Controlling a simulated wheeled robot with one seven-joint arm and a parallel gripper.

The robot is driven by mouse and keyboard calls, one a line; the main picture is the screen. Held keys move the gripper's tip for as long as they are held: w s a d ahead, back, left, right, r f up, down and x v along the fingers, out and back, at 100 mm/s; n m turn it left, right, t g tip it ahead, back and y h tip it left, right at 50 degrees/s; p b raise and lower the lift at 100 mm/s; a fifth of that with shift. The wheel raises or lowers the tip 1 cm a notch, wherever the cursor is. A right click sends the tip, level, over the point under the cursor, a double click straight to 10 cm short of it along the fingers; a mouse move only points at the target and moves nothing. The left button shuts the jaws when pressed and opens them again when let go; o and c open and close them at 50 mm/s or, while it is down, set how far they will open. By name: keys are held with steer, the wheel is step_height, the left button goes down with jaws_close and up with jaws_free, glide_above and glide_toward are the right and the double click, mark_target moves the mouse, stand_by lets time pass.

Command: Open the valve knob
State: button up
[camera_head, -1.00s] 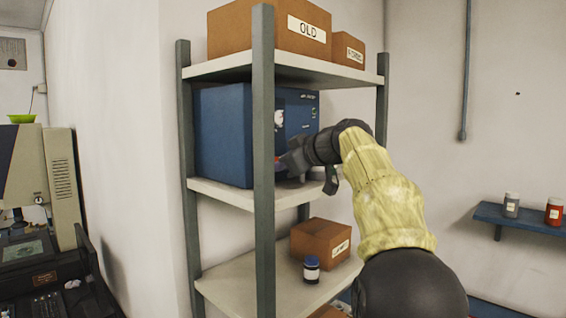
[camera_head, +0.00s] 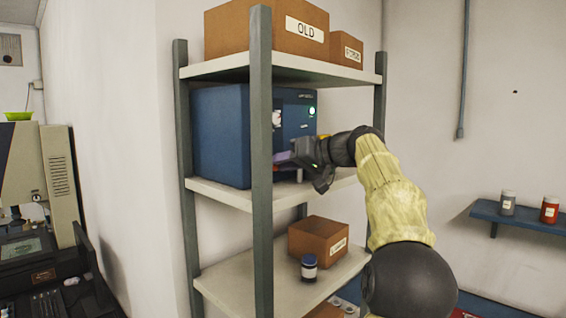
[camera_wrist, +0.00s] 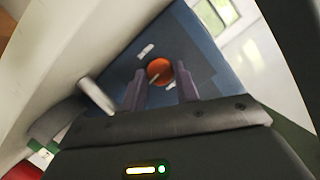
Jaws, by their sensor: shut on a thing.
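The round orange-red valve knob (camera_wrist: 159,71) is on the blue face of the machine box (camera_head: 222,135), which stands on the middle shelf. In the wrist view the knob lies between the tips of my gripper's two fingers (camera_wrist: 160,84), and a pale mark crosses it. My gripper is shut on the knob. In the head view my gripper (camera_head: 292,156) is at the front of the blue box and hides the knob.
The grey shelf post (camera_head: 261,160) stands in front of the box, left of my gripper. Cardboard boxes (camera_head: 267,28) sit above. A wall shelf (camera_head: 530,218) with two jars is at right.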

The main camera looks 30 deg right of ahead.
steer(key=shift+m, duration=0.4)
steer(key=o, duration=0.7)
steer(key=shift+o, duration=1.4)
steer(key=shift+w, duration=0.15)
steer(key=shift+d, duration=0.1)
steer(key=b+v, duration=0.2)
steer(key=v, duration=1.5)
steer(key=shift+d+f, duration=0.2)
steer(key=shift+f, duration=0.05)
